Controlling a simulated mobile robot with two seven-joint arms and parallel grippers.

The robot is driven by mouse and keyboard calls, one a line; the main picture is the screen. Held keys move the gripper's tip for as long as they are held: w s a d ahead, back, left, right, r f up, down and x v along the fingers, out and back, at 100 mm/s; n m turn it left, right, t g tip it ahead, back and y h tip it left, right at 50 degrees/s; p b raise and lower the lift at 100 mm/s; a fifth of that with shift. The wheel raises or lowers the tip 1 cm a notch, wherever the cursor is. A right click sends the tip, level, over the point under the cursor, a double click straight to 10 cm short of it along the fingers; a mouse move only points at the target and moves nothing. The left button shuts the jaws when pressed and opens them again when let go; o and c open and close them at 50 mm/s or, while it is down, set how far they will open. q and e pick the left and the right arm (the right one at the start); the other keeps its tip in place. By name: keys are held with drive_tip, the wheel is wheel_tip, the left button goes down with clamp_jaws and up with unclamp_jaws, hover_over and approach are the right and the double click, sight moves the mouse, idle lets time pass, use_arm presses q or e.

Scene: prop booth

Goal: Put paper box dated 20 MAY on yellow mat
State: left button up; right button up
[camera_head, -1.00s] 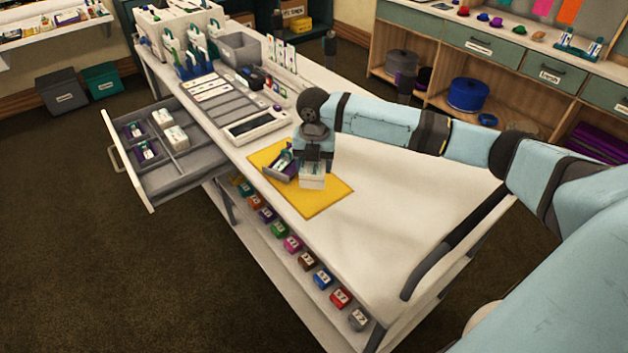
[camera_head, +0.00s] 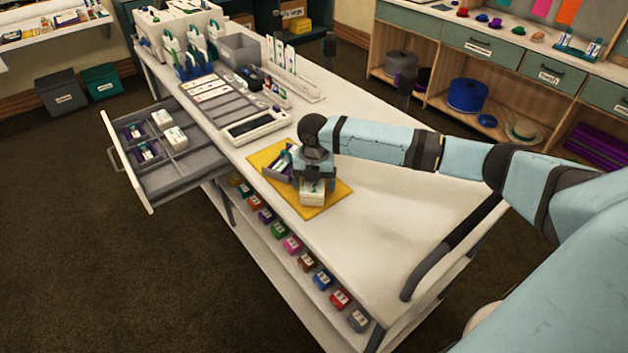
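The yellow mat (camera_head: 325,208) lies on the white table near its left long edge. My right gripper (camera_head: 313,184) points down over the mat, its fingers at the sides of a white paper box (camera_head: 312,199). The box moves with the gripper and appears held. It is at or just above the mat; contact underneath is hidden. Its date is too small to read. My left gripper is not in view.
An open drawer (camera_head: 187,172) at the left holds white boxes and small purple holders. A grey device (camera_head: 255,127) and label strips lie beyond the mat. The table (camera_head: 400,190) right of the mat is clear under my arm. Coloured boxes line the shelf below.

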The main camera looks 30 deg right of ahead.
wheel_tip(320, 180, up, 12)
drive_tip(key=shift+r, duration=0.2)
idle(0.5)
drive_tip(key=shift+f, duration=0.1)
idle(0.4)
